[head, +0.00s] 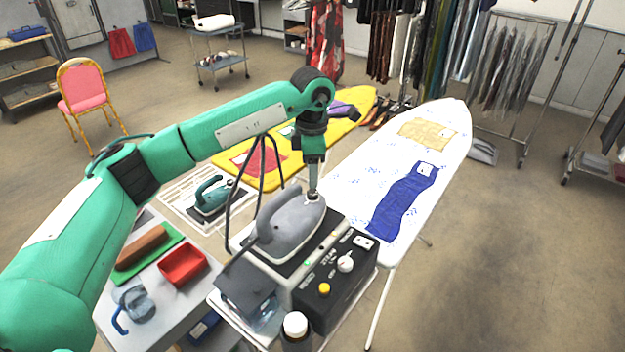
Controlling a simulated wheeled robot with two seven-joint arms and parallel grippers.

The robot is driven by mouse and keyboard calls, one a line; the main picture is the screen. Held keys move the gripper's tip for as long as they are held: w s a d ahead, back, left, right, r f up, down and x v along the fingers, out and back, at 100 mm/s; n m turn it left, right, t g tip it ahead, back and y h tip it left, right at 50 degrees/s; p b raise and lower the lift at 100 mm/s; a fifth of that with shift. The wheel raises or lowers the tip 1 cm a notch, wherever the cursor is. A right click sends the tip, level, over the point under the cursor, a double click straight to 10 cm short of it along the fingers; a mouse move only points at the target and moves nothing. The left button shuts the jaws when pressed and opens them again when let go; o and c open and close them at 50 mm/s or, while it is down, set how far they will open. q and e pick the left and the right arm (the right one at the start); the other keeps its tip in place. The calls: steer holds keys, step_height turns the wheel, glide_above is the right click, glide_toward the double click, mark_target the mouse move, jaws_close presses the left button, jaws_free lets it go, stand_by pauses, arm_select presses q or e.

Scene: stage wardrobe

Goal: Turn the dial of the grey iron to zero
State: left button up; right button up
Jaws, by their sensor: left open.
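The grey iron (283,232) rests on a black steam station (335,290) in the middle foreground. My left gripper (313,190) points straight down over the iron's front end, at the right of its handle. The gripper is open, though its fingers look small and close together here. A small pale round part, perhaps the iron's dial, shows just under the fingertips; its setting cannot be read, and I cannot tell whether the fingers touch it. The station's front has a white knob (345,264) and a yellow button (324,289). My right gripper is not in view.
A teal iron (211,195) sits on a white rack at left. A white ironing board (452,140) with a blue cloth is right, a yellow board (362,104) behind. A white-capped bottle (295,325) stands in front. A red tray (183,266) lies left. Black cables hang beside my arm.

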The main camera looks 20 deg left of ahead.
mark_target(312, 192)
arm_select(q)
steer(key=shift+f+p, duration=0.75)
steer(key=shift+f, duration=1.95)
steer(key=c, duration=1)
